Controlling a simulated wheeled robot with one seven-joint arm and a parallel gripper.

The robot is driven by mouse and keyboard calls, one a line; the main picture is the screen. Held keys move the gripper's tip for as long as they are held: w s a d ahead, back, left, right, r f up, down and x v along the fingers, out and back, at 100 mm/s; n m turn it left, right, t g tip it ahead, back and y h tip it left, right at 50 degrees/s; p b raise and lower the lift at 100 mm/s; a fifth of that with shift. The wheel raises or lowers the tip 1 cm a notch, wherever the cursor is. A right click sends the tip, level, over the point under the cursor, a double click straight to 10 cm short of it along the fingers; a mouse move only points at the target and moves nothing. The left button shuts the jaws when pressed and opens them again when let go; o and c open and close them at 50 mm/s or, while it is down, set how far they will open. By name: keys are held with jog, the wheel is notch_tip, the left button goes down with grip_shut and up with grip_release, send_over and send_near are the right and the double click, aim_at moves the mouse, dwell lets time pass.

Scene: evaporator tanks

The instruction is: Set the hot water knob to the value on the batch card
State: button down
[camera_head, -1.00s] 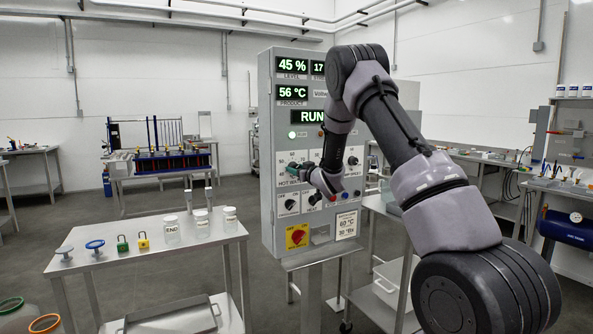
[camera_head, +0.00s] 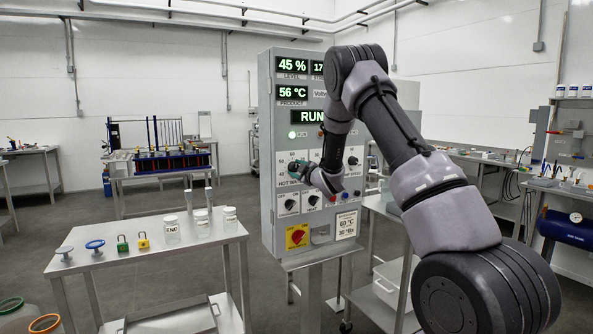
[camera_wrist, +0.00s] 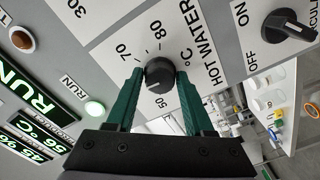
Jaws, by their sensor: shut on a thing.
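The hot water knob (camera_wrist: 160,73) is a black dial on the panel, with 50, 70 and 80 printed around it in the wrist view. My gripper (camera_wrist: 160,79) is shut on it, one green finger on each side. I cannot read the knob's pointer clearly. In the head view my gripper (camera_head: 299,168) is at the left part of the panel, and my wrist hides part of the dial row. The batch card (camera_head: 347,225), low on the panel at right, reads 60 °C and 30 °Bx.
The control cabinet (camera_head: 265,150) shows 45 % level, 56 °C product and RUN. Two switches (camera_head: 287,203) and a red-on-yellow main switch (camera_head: 297,237) are below. A steel table (camera_head: 130,258) with jars and padlocks stands at left.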

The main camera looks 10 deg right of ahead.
jog(key=shift+n, duration=0.6)
jog(key=shift+c, duration=1.4)
grip_release()
jog(key=v, duration=1)
jog(key=shift+s, duration=0.4)
jog(key=shift+d, duration=0.15)
